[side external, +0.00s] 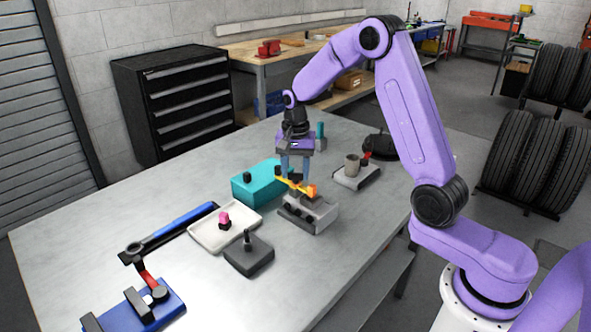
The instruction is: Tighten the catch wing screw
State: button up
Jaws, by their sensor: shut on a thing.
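My gripper (295,179) points down over a grey block (321,217) near the middle of the table. Its blue-grey fingers are shut on an orange-yellow winged part (298,187), which seems to be the catch wing screw. This part lies across the top of the grey block, between the fingertips. Dark round features show on the block's front. The fingers partly cover the screw, and its thread and seating are too small to make out.
A teal box (257,186) stands close behind left of the block. A white tray (205,237) with a pink-topped piece and a dark block (249,256) with a post lie left. A grey fixture (357,178) stands right. A blue fixture (141,310) sits front left. The front middle table is clear.

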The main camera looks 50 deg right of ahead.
aim_at(295, 174)
jog(key=m, duration=0.7)
jog(key=shift+r, duration=0.1)
dwell(0.6)
jog(key=o, duration=1.1)
jog(key=shift+c, duration=0.2)
notch_tip(295, 174, up, 17)
jog(key=shift+r, duration=0.2)
